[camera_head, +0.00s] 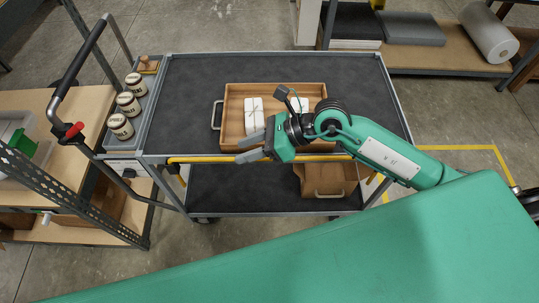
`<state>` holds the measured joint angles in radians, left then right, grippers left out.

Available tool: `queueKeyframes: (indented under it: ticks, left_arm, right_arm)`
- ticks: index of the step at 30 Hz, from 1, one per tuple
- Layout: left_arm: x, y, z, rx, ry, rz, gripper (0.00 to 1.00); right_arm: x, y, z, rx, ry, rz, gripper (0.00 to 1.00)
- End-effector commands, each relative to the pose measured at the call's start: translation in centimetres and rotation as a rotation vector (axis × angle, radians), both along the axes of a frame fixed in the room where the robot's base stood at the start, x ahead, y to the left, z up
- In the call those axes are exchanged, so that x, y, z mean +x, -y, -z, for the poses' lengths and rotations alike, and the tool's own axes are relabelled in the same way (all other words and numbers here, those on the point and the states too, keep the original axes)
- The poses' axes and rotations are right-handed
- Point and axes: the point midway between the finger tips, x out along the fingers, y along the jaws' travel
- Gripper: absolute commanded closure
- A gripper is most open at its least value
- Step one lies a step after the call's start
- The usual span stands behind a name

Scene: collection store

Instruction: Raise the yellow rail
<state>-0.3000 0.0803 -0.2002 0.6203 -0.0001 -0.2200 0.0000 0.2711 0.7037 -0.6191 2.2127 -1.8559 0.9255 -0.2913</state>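The yellow rail (207,160) runs along the near edge of the dark-topped cart (190,100), roughly level with the top's edge in this view. Short yellow pieces show below it near both ends. My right gripper (244,149) comes in from the right, over the middle of the near edge. Its two grey fingers point left and are apart, with nothing visible between them. The fingers and palm overlap part of the rail; I cannot tell whether they touch it. My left gripper is not in view.
A wooden tray (233,92) with white tied bundles (254,114) stands on the cart behind my gripper. Jars (121,126) stand in a grey side holder at left. A brown box (318,183) is on the lower shelf. The cart top's left part is clear.

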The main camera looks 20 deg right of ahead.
Motion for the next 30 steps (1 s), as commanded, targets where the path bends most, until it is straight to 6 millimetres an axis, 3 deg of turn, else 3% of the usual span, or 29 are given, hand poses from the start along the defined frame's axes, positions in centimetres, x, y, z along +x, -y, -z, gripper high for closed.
queueKeyframes:
  ticks: [3, 6, 12, 20, 30]
  left_arm:
    - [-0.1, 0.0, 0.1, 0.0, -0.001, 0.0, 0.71]
    - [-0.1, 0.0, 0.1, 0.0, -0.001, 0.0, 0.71]
    - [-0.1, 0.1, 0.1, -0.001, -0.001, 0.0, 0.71]
    - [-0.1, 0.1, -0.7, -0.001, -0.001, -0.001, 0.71]
    - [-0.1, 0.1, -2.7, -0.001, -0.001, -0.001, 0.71]
  right_arm:
    - [1.1, 4.0, 3.0, -0.316, 0.094, -0.05, 0.64]
    - [2.1, 7.4, 4.4, -0.53, 0.142, -0.065, 0.64]
    - [3.2, 11.5, 5.2, -0.756, 0.178, -0.064, 0.64]
    - [4.0, 11.2, 7.3, -0.779, 0.175, -0.063, 0.64]
    - [5.9, 8.9, 13.7, -0.777, 0.176, -0.062, 0.64]
